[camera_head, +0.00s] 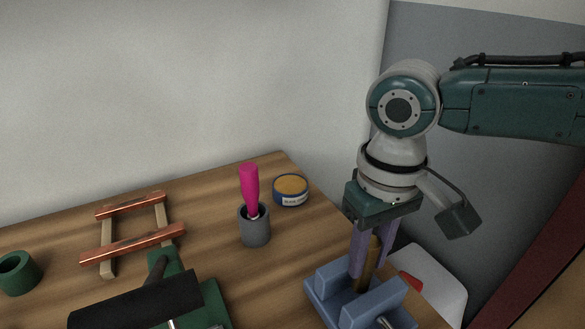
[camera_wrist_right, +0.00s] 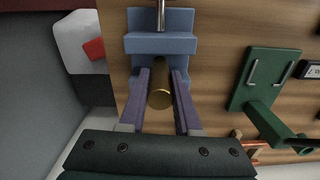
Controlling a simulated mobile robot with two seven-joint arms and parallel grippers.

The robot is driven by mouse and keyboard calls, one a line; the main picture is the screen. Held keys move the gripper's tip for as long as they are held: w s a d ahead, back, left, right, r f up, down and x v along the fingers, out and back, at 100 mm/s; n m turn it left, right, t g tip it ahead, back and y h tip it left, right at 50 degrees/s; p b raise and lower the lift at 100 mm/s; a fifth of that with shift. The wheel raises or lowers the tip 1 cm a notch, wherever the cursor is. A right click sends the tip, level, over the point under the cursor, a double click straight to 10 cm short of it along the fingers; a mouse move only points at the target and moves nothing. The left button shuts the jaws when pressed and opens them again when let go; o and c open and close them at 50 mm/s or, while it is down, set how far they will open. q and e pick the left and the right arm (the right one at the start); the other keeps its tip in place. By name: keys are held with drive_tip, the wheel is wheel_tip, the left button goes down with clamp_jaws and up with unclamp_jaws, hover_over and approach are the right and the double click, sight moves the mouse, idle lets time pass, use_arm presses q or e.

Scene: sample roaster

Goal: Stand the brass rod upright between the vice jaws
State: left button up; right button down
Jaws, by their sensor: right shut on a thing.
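The brass rod (camera_head: 367,276) stands roughly upright in the head view. My right gripper (camera_head: 366,262) is shut on it, with a purple finger on each side. The blue vice (camera_head: 345,314) is directly below, near the table's right edge. The rod's lower part goes down into the gap between the two vice jaws; its bottom end is hidden by the near jaw. In the right wrist view the rod's round top end (camera_wrist_right: 160,98) shows between the fingers, with part of the vice (camera_wrist_right: 160,44) beyond. My left gripper is not in view.
A grey cup (camera_head: 254,229) with a pink-handled tool (camera_head: 250,186) and a round tin (camera_head: 291,188) stand left of the vice. A copper-barred rack (camera_head: 132,243), a green ring (camera_head: 17,274) and a dark slab (camera_head: 135,303) over a green fixture are farther left. A white bin (camera_head: 441,285) stands beyond the right edge.

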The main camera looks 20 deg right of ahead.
sight(365, 270)
drive_tip(key=shift+f+b, duration=0.85)
drive_tip(key=shift+f, duration=0.75)
drive_tip(key=c, duration=0.5)
unclamp_jaws()
wheel_tip(365, 270, up, 10)
drive_tip(key=p, duration=0.3)
